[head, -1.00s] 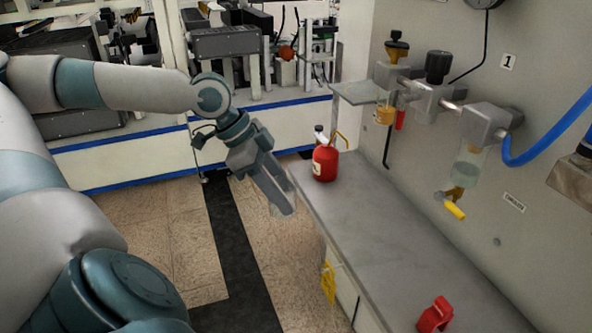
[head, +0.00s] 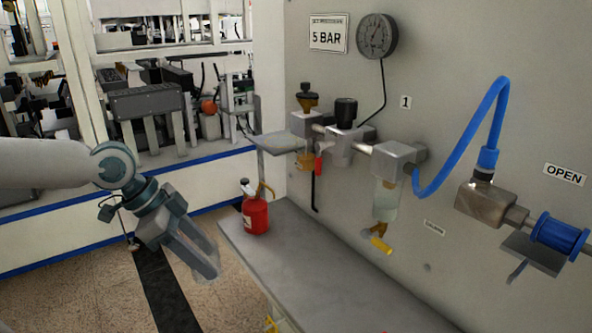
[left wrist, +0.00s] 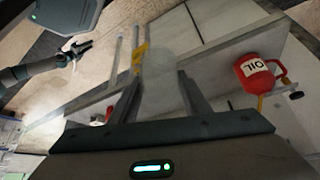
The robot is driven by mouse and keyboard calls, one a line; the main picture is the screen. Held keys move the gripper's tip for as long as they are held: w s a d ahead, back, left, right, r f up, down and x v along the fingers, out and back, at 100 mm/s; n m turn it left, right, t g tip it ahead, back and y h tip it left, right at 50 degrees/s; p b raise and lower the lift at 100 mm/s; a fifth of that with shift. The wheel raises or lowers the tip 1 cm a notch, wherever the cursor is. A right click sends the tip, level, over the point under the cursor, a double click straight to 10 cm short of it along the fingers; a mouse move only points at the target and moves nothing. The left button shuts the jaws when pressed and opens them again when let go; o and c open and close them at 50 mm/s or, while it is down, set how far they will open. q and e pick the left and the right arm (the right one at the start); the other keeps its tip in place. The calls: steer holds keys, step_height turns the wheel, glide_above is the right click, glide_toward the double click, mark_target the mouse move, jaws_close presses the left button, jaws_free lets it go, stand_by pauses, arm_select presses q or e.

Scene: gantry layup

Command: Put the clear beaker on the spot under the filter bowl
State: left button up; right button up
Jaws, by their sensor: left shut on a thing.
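My left gripper (head: 208,268) hangs to the left of the grey bench, its fingers pointing down and right. In the left wrist view its fingers (left wrist: 160,95) are shut on the clear beaker (left wrist: 165,65), a pale see-through shape. The spot under the bowl cannot be made out. What seems to be my right gripper (left wrist: 78,50) shows small and blurred in the left wrist view.
A red oil can (head: 255,215) stands on the far end of the bench (head: 310,262) and shows in the left wrist view (left wrist: 258,77). An amber bowl (head: 304,161) and a small shelf (head: 275,142) project from the wall. The bench surface right of the can looks clear.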

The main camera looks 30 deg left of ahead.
arm_select(q)
steer(key=shift+d, duration=0.1)
steer(key=shift+d+f, duration=0.35)
steer(key=shift+d, duration=0.05)
steer(key=w+d+n, duration=0.1)
steer(key=w+d, duration=0.2)
steer(key=d, duration=0.2)
steer(key=w+d+f+n+y, duration=0.1)
steer(key=w+d, duration=0.1)
steer(key=d, duration=0.3)
steer(key=w+d+f+n+t, duration=0.1)
steer(key=w+d, duration=0.2)
steer(key=d, duration=0.3)
steer(key=shift+w, duration=0.35)
steer(key=w+d+r+n+y, duration=0.1)
steer(key=w+d+r+n, duration=0.1)
steer(key=d, duration=0.4)
step_height(320, 180, up, 3)
steer(key=shift+w+d+f+n+t, duration=0.2)
steer(key=shift+w+n+t, duration=0.1)
steer(key=shift+w, duration=0.45)
